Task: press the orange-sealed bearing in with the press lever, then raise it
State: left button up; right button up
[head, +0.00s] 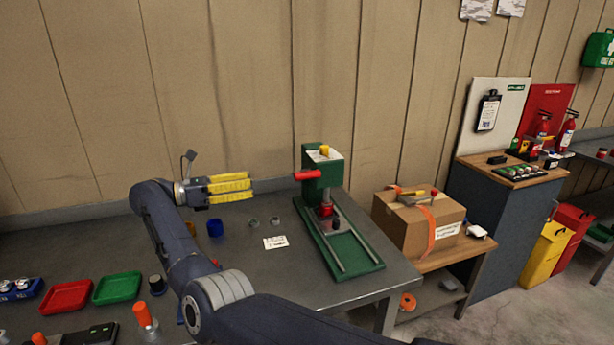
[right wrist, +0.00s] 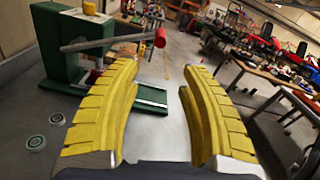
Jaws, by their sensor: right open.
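The green press (head: 325,172) stands on the right part of the grey bench. Its lever is a grey bar with a red grip (head: 307,175), sticking out roughly level; the grip also shows beyond my fingertips in the right wrist view (right wrist: 160,38). A red part (head: 326,211) sits low in the press, under its head. I cannot make out the orange-sealed bearing. Two small rings (head: 253,221) (head: 275,220) lie on the bench left of the press. My right gripper (head: 251,185) is open and empty, left of the red grip and apart from it. My left gripper is not in view.
A blue cup (head: 215,228) and a white card (head: 275,242) lie near the rings. Red (head: 66,296) and green (head: 117,287) trays are at the left. A cardboard box (head: 418,225) stands on a lower table to the right. The air between gripper and lever looks clear.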

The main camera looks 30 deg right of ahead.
aim_at(313, 174)
jog(key=x, duration=1.7)
jog(key=shift+s+a, duration=0.1)
jog(key=shift+c, duration=0.3)
grip_shut()
